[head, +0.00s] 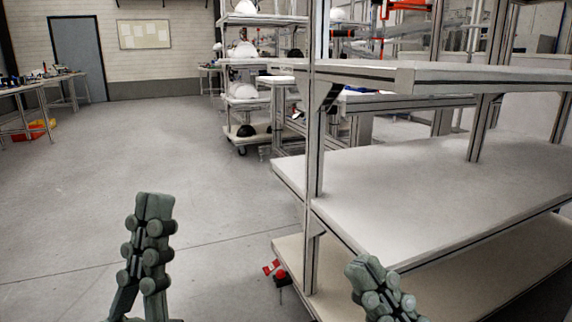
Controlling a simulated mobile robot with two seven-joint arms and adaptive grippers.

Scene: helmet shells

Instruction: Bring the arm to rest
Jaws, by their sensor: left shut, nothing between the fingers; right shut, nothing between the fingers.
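My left gripper (155,207) points up at the lower left of the head view, over the open floor. Its fingers are shut together with nothing between them. My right gripper (362,265) shows at the bottom, right of the middle, in front of the lower shelves of a rack. It is tilted to the left and shut, with nothing held. The lower parts of both arms are cut off by the bottom edge of the picture.
An empty shelf rack (430,190) fills the right side, close to my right gripper. A red object (281,274) is by its lower post. A cart (246,130) with white and black helmet shells stands behind. A workbench (30,90) is far left.

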